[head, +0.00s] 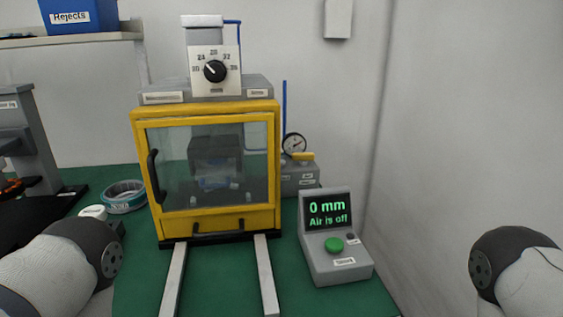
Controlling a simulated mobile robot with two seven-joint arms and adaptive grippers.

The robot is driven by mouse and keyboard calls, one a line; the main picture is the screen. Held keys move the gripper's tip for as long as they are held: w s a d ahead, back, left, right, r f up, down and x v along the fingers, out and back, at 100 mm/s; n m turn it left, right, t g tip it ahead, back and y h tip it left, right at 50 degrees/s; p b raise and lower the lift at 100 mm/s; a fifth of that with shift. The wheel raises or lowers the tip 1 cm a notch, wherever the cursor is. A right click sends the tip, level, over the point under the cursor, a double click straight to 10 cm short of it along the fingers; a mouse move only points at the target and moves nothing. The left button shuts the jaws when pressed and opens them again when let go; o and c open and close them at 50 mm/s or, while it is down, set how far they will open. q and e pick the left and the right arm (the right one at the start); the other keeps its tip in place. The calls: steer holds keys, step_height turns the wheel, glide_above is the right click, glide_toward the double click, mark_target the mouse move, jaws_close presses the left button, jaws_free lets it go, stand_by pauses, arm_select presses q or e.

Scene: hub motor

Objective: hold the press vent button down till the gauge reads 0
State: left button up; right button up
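A round dial gauge (293,144) with a white face stands behind the press, at its right. Its needle is too small to read. Below it is a grey block (300,179) with a yellow lever or handle (303,156) on top and small labels. I cannot make out which part is the vent button. The yellow press (205,109) has a clear front door with a black handle, and it looks closed. The control box (338,268) shows "0 mm" and "Air is off" and has a green button (334,244). Parts of my arms show at both lower edges; neither gripper's fingers are visible.
Two pale rails (266,276) run forward from the press over the green mat (219,287). A grey stand (32,147) is at far left. A blue Rejects bin (98,17) sits on a shelf. The right side is bare wall.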

arm_select(q)
jaws_close()
stand_by(1.4)
